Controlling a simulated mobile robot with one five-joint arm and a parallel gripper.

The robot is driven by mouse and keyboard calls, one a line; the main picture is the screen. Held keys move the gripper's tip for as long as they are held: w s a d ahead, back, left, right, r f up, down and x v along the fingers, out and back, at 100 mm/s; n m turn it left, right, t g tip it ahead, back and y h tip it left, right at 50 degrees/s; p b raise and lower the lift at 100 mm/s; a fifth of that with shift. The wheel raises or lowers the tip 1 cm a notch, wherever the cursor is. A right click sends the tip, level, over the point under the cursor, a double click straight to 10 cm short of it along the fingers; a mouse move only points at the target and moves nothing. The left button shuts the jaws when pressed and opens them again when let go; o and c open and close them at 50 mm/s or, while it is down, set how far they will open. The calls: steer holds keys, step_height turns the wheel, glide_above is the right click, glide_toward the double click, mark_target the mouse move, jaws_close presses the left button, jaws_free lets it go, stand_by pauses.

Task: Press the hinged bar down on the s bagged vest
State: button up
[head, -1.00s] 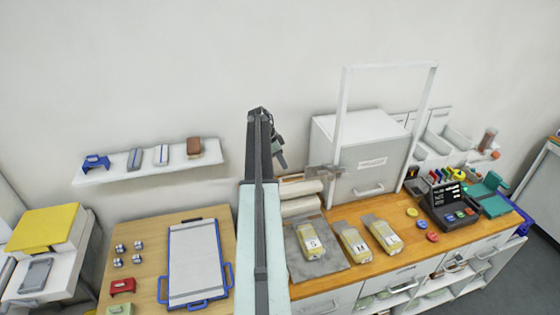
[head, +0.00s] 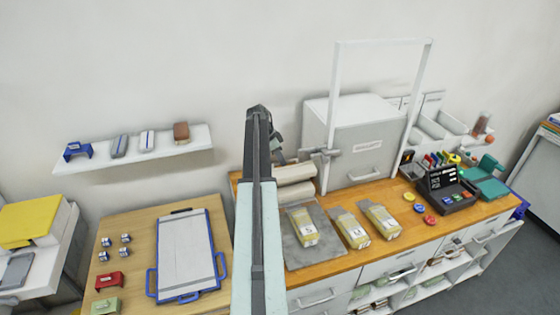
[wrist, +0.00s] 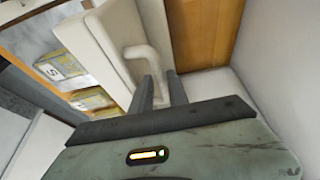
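The s bagged vest (head: 301,226), a yellowish pack with a white label, lies on a grey mat (head: 309,256) on the wooden counter. Its S label also shows at the left of the wrist view (wrist: 58,70). My gripper (head: 277,150) is behind and left of the vest, partly hidden by my arm. In the wrist view my gripper's two dark fingers (wrist: 160,88) are apart, close to a pale curved handle (wrist: 138,55) on a cream panel. I cannot tell whether they touch it.
Two more bagged vests (head: 350,230) (head: 379,220) lie to the right. The white box (head: 365,135) stands behind the vests. A dark terminal (head: 446,188) and coloured discs are farther right. A clipboard (head: 187,255) lies on the left table.

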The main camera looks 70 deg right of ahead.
jaws_close()
stand_by(1.1)
